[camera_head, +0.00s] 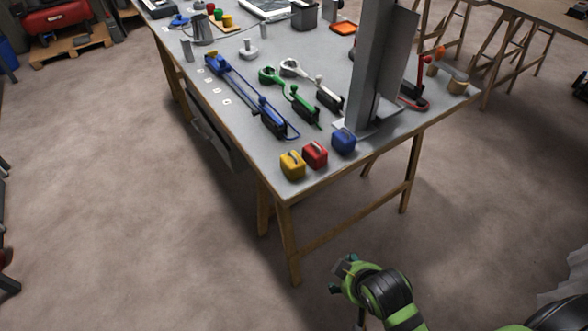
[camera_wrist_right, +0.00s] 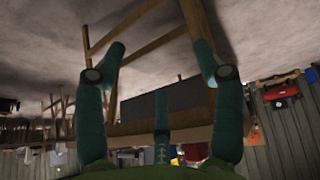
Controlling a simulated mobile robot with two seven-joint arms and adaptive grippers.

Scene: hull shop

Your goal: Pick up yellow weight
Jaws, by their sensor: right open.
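The yellow weight (camera_head: 292,164) sits upright on the near corner of the grey table (camera_head: 240,108) in the head view. A red weight (camera_head: 315,154) stands close to its right, and a blue weight (camera_head: 343,141) stands further right. My right gripper (camera_head: 340,273) is below and in front of the table, well apart from the weights. In the right wrist view its green fingers (camera_wrist_right: 160,62) are spread wide with nothing between them. The weights cannot be made out in that view. My left gripper is not in view.
A blue clamp-like tool (camera_head: 240,88) and green and white ones lie behind the weights. A tall grey metal upright (camera_head: 372,65) stands right of them. Wooden trestle legs (camera_head: 287,240) hold the table. The floor in front is clear.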

